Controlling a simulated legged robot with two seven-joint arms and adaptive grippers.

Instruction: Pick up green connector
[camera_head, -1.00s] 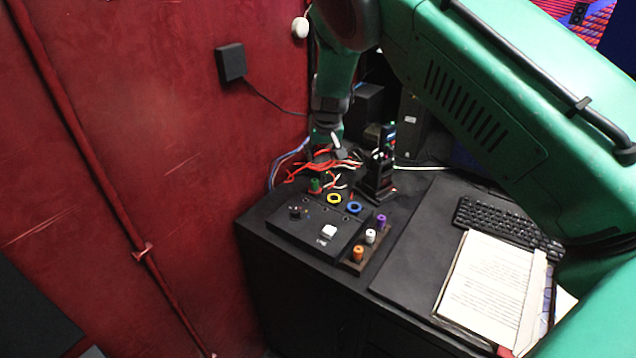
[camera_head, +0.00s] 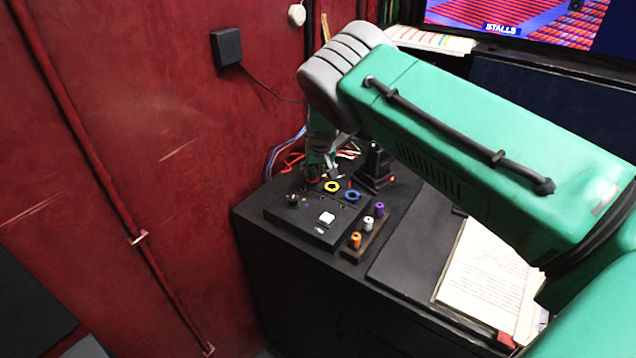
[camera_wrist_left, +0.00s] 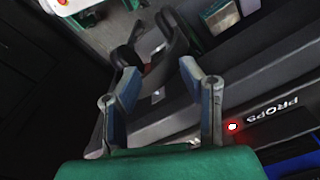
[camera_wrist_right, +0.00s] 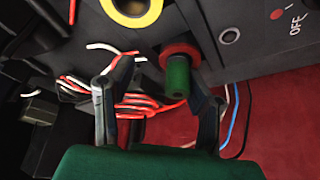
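The green connector (camera_wrist_right: 178,75) stands in a red ring on the black panel (camera_wrist_right: 260,30), seen in the right wrist view. My right gripper (camera_wrist_right: 158,82) is open, its fingers apart on either side of the connector, which looks nearer the right-hand finger. I cannot tell whether either finger touches it. In the head view my right gripper (camera_head: 322,168) is low at the panel's back-left corner and partly hides the connector there. My left gripper (camera_wrist_left: 158,72) is open and appears empty, away from the panel.
A yellow ring (camera_head: 332,186) and blue ring (camera_head: 352,196) sit beside the connector. A holder with orange (camera_head: 355,240), white (camera_head: 367,225) and purple (camera_head: 379,208) connectors stands to the right. Loose red and white wires (camera_wrist_right: 145,100) lie close to my right fingers. The red wall (camera_head: 150,180) is near on the left.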

